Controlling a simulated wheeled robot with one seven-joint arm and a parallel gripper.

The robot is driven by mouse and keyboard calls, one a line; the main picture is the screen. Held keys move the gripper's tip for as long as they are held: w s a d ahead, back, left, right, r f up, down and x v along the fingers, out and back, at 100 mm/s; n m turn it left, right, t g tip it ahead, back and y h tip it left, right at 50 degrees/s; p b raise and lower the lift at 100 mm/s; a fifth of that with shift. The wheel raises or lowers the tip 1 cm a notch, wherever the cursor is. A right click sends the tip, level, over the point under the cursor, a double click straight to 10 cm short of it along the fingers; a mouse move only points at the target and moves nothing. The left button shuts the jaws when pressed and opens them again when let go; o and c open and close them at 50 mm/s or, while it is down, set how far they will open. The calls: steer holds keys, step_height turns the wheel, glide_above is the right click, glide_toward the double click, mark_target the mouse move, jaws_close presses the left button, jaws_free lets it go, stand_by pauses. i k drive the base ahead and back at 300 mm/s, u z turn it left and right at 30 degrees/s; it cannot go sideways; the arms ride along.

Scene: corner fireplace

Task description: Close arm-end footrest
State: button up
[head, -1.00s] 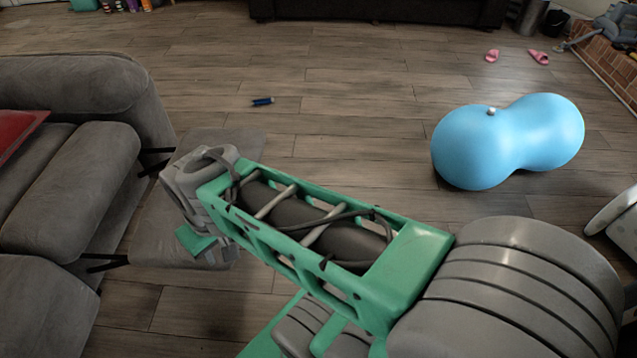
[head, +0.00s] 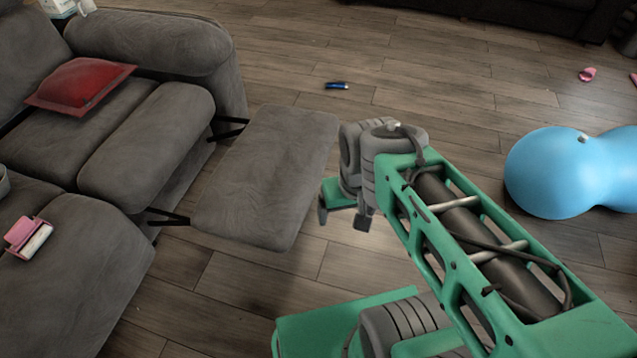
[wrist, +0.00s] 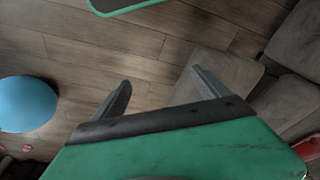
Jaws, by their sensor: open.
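The grey footrest (head: 268,172) is extended from the sofa's arm end on two black metal brackets, one of them the near bracket (head: 168,217). Its padded panel lies roughly level above the floor. My gripper (head: 342,212) is just right of the panel's outer edge in the head view, apart from it as far as I can see. In the wrist view my gripper (wrist: 160,92) shows two spread fingers with nothing between them. The footrest (wrist: 222,72) appears there beyond the right finger, partly hidden by it.
The grey sofa (head: 145,140) carries a red cushion (head: 80,84) and a pink-and-white item (head: 28,237). A blue peanut-shaped ball (head: 560,175) stands on the floor at right. A small blue object (head: 337,86) lies beyond the footrest. Wooden floor around my gripper is clear.

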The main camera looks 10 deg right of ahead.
mark_target(261, 193)
steer(key=u, duration=0.05)
steer(key=k, duration=0.45)
steer(key=u, duration=1)
steer(key=i, duration=0.7)
steer(key=z, duration=0.3)
